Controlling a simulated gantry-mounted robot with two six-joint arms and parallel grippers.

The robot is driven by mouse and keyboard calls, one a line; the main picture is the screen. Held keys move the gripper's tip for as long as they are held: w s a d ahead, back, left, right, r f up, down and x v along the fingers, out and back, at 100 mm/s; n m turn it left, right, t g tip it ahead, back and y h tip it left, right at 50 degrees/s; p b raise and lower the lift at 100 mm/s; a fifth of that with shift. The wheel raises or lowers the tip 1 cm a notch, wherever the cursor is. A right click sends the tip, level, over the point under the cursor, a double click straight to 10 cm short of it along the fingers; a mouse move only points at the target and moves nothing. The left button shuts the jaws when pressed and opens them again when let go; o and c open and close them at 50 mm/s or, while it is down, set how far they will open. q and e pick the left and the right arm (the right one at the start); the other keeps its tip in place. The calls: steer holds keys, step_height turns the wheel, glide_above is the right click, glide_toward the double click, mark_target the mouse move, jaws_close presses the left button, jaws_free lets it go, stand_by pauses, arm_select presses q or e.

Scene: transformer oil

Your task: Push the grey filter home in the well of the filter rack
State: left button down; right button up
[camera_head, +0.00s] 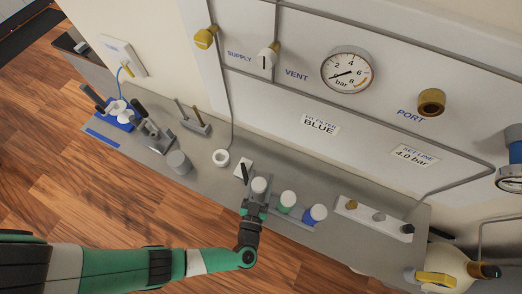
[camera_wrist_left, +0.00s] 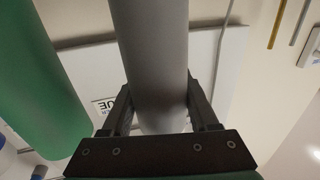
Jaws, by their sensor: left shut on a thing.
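The grey filter (camera_wrist_left: 155,50) stands between my left gripper's fingers in the left wrist view. In the head view its white top (camera_head: 260,185) shows between the fingers, at the left end of the filter rack (camera_head: 297,222). My left gripper (camera_head: 257,191) is shut on it. A green filter (camera_head: 287,201) and a blue filter (camera_head: 315,214), both white-topped, stand to its right. The green one is also close by in the left wrist view (camera_wrist_left: 38,85). The well is hidden; I cannot tell how deep the grey filter sits. My right gripper is not in view.
A white strip with several fittings (camera_head: 374,219) lies right of the rack. A white ring (camera_head: 220,157) and a grey cylinder (camera_head: 179,162) stand to the left on the grey bench (camera_head: 205,190). Behind is a panel with a gauge (camera_head: 348,71) and a "FIT FILTER BLUE" label (camera_head: 320,124).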

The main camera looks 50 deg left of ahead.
arm_select(q)
steer(key=shift+f, duration=0.25)
steer(key=shift+c, duration=0.4)
jaws_free()
steer(key=v, duration=1.1)
steer(key=shift+s+d, duration=0.25)
steer(key=shift+r, duration=0.1)
